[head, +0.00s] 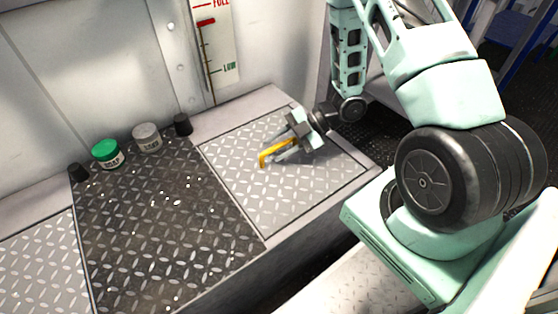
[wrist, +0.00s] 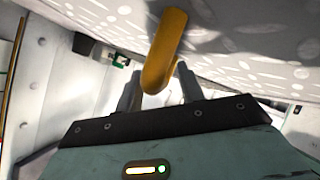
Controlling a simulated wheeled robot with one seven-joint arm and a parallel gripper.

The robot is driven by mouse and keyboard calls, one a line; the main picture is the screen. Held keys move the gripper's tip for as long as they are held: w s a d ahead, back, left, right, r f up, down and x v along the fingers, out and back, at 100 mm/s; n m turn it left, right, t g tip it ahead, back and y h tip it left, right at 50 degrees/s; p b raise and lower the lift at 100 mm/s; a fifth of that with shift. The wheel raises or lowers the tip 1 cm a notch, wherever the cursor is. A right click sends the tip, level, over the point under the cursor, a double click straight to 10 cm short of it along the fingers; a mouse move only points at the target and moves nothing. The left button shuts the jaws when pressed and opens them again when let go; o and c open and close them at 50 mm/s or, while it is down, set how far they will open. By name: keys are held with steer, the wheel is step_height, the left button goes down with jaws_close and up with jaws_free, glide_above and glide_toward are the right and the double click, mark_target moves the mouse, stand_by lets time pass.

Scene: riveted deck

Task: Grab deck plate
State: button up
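The deck plate (head: 311,185) is a light grey diamond-tread panel, lying flat in its frame on the right of the deck. A yellow handle (head: 265,158) stands up from it; the handle also shows large in the wrist view (wrist: 167,40). My gripper (head: 279,151) is low over the plate at the handle. In the wrist view its two grey fingers (wrist: 159,78) are spread, with the handle's near end between them and a gap visible on the right side. Whether a finger touches the handle is unclear. Part of the handle is hidden by the gripper in the head view.
A dark speckled panel (head: 165,225) lies left of the plate, and another light panel (head: 40,265) beyond it. A green-lidded jar (head: 107,153), a grey-lidded jar (head: 147,138) and two black knobs stand along the back. A level gauge (head: 216,45) is on the wall.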

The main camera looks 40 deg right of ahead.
jaws_close()
stand_by(1.4)
